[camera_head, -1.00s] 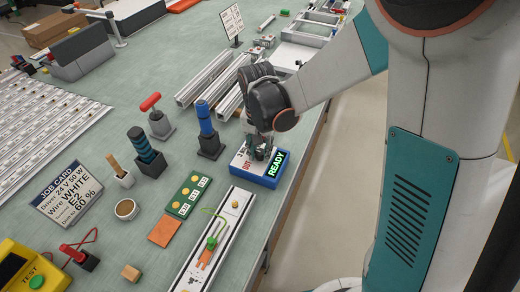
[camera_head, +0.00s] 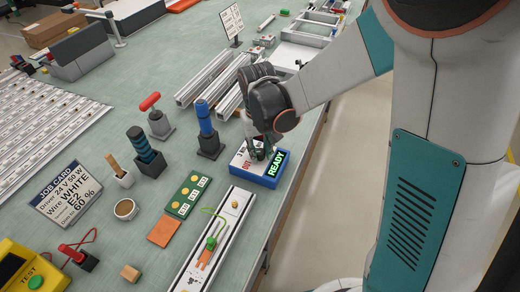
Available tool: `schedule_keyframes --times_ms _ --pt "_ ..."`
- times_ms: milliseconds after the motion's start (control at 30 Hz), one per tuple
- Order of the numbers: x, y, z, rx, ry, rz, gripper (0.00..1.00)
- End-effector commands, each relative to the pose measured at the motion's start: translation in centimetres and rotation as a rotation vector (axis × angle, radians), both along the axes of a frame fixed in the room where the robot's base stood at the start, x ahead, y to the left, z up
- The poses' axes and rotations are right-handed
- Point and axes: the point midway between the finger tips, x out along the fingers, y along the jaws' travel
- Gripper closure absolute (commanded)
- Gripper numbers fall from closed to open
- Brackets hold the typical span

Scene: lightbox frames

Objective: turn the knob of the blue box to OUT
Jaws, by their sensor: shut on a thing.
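The blue box (camera_head: 270,182) with a white top sits near the right edge of the green bench. A lit green "READY" display (camera_head: 277,163) is on its right side, and red lettering (camera_head: 246,163) shows on the left of its top. My gripper (camera_head: 258,153) points down onto the top of the box, between the lettering and the display. It is shut on the knob, which my fingers mostly hide. I cannot tell which mark the knob points to.
Left of the box stand a blue-handled tool (camera_head: 207,130) in a block and a green board (camera_head: 188,194) with yellow buttons. A light fixture (camera_head: 215,245) lies in front, and aluminium profiles (camera_head: 205,78) lie behind. A job card (camera_head: 66,194) stands at left.

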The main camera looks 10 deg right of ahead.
Motion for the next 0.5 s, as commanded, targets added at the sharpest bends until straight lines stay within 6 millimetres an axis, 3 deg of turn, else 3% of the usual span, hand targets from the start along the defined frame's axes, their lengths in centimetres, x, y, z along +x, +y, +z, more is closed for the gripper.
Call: schedule_keyframes --times_ms 500 --pt "0.0 -0.04 0.01 0.0 0.0 0.299 0.98"
